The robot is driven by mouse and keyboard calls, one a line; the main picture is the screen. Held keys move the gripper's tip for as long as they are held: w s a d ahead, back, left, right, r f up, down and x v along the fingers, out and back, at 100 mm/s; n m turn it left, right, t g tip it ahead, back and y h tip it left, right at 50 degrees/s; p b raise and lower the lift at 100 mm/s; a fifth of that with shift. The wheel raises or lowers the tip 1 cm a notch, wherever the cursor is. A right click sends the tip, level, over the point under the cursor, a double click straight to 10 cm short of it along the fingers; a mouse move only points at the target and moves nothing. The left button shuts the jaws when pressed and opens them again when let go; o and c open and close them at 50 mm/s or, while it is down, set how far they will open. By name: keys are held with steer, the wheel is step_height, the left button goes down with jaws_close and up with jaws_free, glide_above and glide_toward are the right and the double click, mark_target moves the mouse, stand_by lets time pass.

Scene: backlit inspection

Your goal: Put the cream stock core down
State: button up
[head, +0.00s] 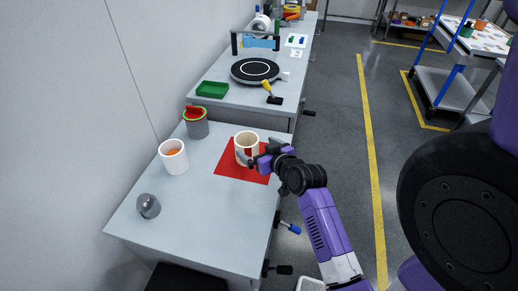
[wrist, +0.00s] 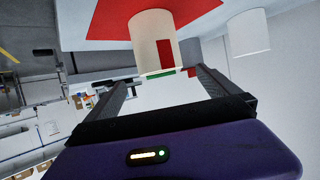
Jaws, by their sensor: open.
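The cream stock core (head: 246,146) is a short hollow cylinder with a red patch. It stands upright on a red mat (head: 232,171) on the grey table. In the wrist view the core (wrist: 148,50) shows between and beyond the fingers, with the red mat (wrist: 112,18) under it. My gripper (head: 256,157) is at the core's right side, with its jaws open. The wrist view shows the two fingers (wrist: 164,88) apart, one on each side of the core's line. Whether either finger touches the core I cannot tell.
A white cup-like cylinder (head: 174,158) with orange inside stands left of the mat. Behind it is a grey cylinder (head: 197,128) with a green rim and red top. A grey metal piece (head: 148,206) lies near the front left. The table's front middle is clear.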

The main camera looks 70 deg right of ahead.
steer(key=s+a+f+n+t+y, duration=0.1)
steer(key=s+a, duration=0.1)
steer(key=a, duration=0.8)
steer(key=s+a+f+n+t+y, duration=0.1)
steer(key=a+n, duration=0.1)
steer(key=a, duration=0.8)
steer(key=s+a+r+n+t+y, duration=0.1)
steer(key=s+a+r+n+y, duration=0.1)
steer(key=s+a+r, duration=0.3)
steer(key=s+a+r+n+t+y, duration=0.1)
steer(key=s+a+r+n+y, duration=0.2)
steer(key=s+a, duration=0.4)
steer(key=a+r+y, duration=0.1)
steer(key=a+r, duration=0.1)
steer(key=a, duration=0.3)
steer(key=shift+s+a+r+t+y, duration=0.15)
steer(key=shift+s+a+t+y, duration=0.15)
steer(key=shift+s+a+y, duration=0.1)
